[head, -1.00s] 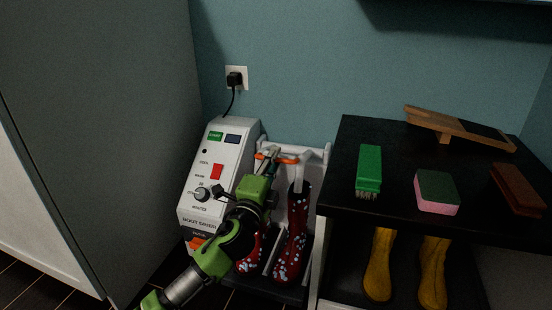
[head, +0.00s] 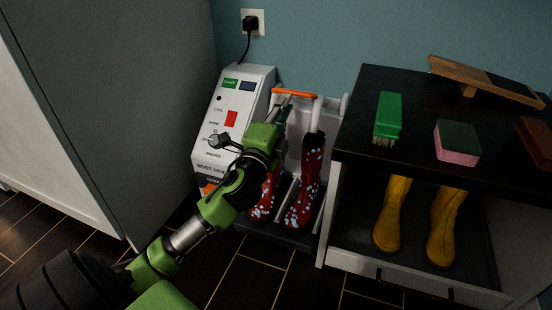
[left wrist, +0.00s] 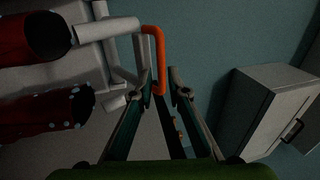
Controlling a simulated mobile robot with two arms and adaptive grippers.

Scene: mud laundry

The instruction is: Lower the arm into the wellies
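Two red wellies with pale spots stand side by side on the dryer's dark base; the right one (head: 306,180) shows well, the left one (head: 264,198) is partly behind my arm. The dryer's arm has an orange bar (head: 302,95) across its top, and a white tube (head: 317,115) runs from the bar's right end to the right welly's top. My left gripper (head: 285,99) is at the bar's left part. In the left wrist view, the gripper (left wrist: 164,85) has its fingers apart, with the orange bar (left wrist: 159,55) reaching between them, closer to the left finger. My right gripper is out of view.
The white control box (head: 228,125) with a red switch stands left of the wellies, beside a grey cabinet (head: 110,100). A dark bench (head: 350,130) on the right carries a green brush, a sponge and a wooden boot jack. Yellow boots (head: 392,215) stand beneath.

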